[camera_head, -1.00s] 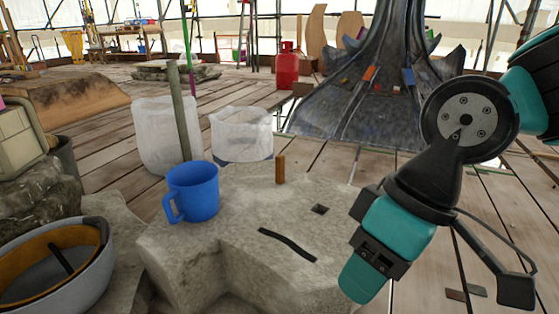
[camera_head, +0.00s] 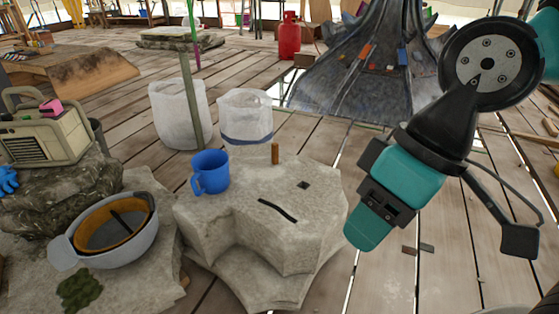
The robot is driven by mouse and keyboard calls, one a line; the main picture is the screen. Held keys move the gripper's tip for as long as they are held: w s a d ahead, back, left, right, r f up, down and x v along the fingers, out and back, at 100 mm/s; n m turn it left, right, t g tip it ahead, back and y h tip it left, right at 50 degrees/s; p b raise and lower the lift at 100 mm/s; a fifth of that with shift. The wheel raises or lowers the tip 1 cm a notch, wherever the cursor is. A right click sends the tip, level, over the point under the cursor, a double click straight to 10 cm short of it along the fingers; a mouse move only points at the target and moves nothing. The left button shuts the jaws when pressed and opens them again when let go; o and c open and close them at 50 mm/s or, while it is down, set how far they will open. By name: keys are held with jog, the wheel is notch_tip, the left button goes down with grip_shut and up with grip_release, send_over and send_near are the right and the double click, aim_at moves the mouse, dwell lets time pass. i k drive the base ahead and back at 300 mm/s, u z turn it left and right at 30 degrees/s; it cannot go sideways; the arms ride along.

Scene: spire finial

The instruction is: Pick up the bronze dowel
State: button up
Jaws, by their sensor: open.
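The bronze dowel (camera_head: 275,153) is a small brown upright peg. It stands on the top of a pale stone block (camera_head: 300,222), near its back edge. My gripper (camera_head: 372,222) is at the right, in front of the stone block's right side in the picture and apart from the dowel. It points down and to the left, open, with nothing seen in it. Its fingertips are hard to make out from this side.
A blue mug (camera_head: 211,171) stands on the block left of the dowel. A dark strip (camera_head: 278,210) and a small square dark mark (camera_head: 303,185) are on its top. White sacks (camera_head: 246,117) stand behind. A grey bowl (camera_head: 120,240) sits left. The plank floor at right is mostly clear.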

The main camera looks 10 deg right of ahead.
aim_at(275, 146)
jog(key=z, duration=1.8)
jog(key=i, duration=2.4)
jog(key=u, duration=3.7)
jog(key=i, duration=0.55)
